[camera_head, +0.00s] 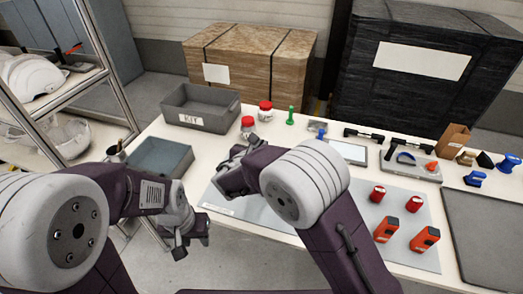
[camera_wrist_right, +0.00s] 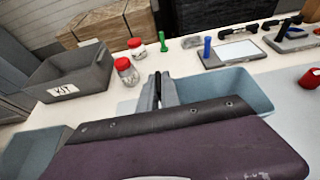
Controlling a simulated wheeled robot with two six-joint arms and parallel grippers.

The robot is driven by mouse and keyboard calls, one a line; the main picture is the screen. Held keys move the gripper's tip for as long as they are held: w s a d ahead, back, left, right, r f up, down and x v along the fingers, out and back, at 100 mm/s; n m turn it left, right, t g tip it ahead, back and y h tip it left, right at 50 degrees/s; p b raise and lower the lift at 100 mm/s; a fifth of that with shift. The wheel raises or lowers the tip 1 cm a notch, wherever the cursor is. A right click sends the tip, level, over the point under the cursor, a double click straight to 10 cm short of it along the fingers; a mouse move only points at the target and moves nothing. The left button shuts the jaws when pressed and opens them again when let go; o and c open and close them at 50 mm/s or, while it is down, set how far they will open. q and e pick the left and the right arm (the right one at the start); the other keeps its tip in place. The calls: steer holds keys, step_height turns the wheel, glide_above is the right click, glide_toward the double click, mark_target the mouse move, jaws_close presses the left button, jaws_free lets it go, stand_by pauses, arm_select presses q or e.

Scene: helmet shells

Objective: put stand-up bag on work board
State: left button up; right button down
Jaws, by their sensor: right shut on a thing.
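A brown stand-up bag (camera_head: 453,140) stands upright at the table's back right in the head view, apart from both grippers. A light grey flat board (camera_head: 405,250) lies on the table with red items on it; I cannot tell if it is the work board. My right gripper (camera_head: 226,184) is low over the table. In the wrist view its fingers (camera_wrist_right: 160,90) are shut at the left rim of a blue-grey bin (camera_wrist_right: 235,92), which my arm hides in the head view. My left gripper (camera_head: 190,240) hangs before the table's front edge; its finger gap is unclear.
A grey KIT crate (camera_head: 202,119) and another blue-grey bin (camera_head: 187,157) stand at the left. Red-capped jars (camera_head: 265,111) and a tablet (camera_head: 348,151) are behind my right arm. Orange devices (camera_head: 425,239) and a dark mat (camera_head: 490,230) occupy the right side.

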step_height(320, 180, down, 2)
steer(key=c, duration=1.6)
jaws_free()
steer(key=shift+f, duration=0.15)
steer(key=shift+r, duration=0.2)
steer(key=v, duration=1.2)
steer(key=shift+r, duration=0.1)
